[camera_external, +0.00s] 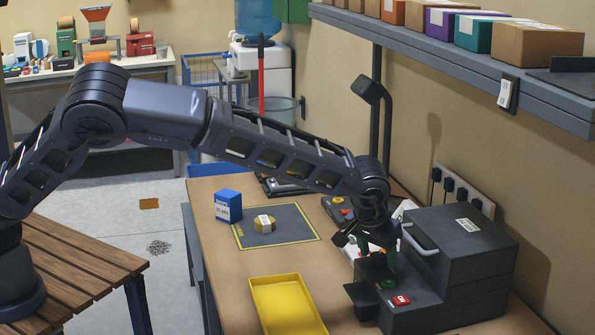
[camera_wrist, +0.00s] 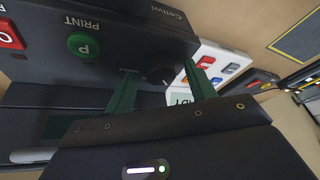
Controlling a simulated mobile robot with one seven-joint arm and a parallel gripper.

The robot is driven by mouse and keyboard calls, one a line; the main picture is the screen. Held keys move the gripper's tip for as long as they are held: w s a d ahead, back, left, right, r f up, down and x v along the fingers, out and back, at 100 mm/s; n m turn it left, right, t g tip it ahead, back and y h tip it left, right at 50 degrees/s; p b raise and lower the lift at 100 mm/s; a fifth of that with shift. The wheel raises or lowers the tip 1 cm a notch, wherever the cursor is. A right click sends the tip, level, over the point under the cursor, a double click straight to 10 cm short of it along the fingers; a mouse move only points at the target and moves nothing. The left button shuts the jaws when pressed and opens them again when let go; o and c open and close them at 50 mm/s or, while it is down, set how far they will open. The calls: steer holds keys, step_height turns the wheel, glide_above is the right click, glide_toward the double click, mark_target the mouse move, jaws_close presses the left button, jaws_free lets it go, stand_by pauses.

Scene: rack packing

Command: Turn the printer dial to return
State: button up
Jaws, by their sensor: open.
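The black label printer (camera_external: 455,248) stands at the right end of the wooden bench. Its front panel (camera_wrist: 50,40) carries a green PRINT button (camera_wrist: 83,45) and a red button (camera_wrist: 10,35). My gripper (camera_external: 378,256) is low over the printer's front part. The dial is hidden in the external view.
A blue box (camera_external: 228,205) and a tape roll (camera_external: 265,223) are on or near the grey mat (camera_external: 295,235). A yellow tray (camera_external: 288,308) lies left of the printer. A shelf (camera_external: 460,55) with boxes overhangs the bench. A lamp (camera_external: 367,90) stands behind my wrist.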

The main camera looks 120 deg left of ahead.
steer(key=c, duration=1)
steer(key=shift+o, duration=0.2)
steer(key=m, duration=0.2)
steer(key=m+t, duration=0.1)
steer(key=shift+s+a+r+m, duration=0.1)
steer(key=shift+s+m, duration=0.1)
steer(key=shift+m, duration=0.2)
steer(key=m+t+h, duration=0.1)
steer(key=m+t, duration=0.1)
steer(key=m, duration=0.2)
steer(key=shift+m, duration=0.4)
steer(key=shift+h, duration=0.3)
